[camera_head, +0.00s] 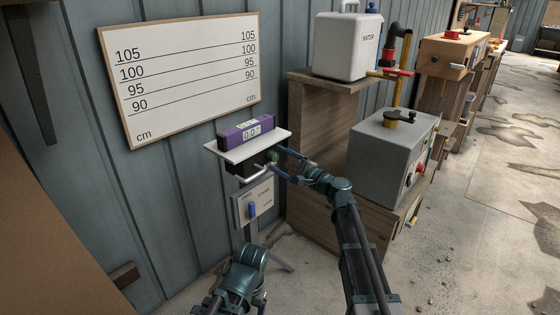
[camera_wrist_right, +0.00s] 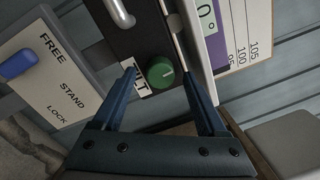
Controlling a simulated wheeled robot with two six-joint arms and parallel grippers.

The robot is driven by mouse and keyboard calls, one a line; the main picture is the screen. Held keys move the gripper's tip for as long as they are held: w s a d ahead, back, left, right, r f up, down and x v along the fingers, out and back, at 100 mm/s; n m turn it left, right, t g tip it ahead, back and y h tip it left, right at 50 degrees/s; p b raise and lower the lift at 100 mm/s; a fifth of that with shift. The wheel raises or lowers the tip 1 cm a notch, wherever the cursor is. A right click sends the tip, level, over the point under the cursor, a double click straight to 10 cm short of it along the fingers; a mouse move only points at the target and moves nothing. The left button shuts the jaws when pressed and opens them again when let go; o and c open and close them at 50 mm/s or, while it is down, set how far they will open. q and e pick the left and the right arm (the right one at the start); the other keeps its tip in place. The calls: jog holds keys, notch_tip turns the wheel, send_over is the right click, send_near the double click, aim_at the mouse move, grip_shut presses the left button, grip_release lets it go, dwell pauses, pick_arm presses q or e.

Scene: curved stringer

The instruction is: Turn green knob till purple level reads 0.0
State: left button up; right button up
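The purple level (camera_head: 246,132) lies on a white plate (camera_head: 232,152) on top of a stand. Its display appears to read 0.0 in the head view; in the right wrist view only a partial "0°" shows on the level (camera_wrist_right: 217,45). The green knob (camera_head: 272,157) sits on the dark block under the plate, and it also shows in the right wrist view (camera_wrist_right: 160,72). My right gripper (camera_wrist_right: 157,80) is open, with one finger on each side of the knob and visible gaps. Part of my left arm shows at the bottom of the head view, but its fingers cannot be made out.
A metal handle (camera_head: 256,175) sticks out below the plate. A panel (camera_head: 243,205) with a blue lever (camera_head: 253,210) is under it. A grey box (camera_head: 390,155) and a white water container (camera_head: 347,45) stand on wooden shelving at right. A measuring board (camera_head: 180,75) hangs on the wall.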

jog(key=b+v, duration=0.1)
jog(key=v, duration=1.2)
jog(key=shift+s+d, duration=0.25)
jog(key=shift+f, duration=0.1)
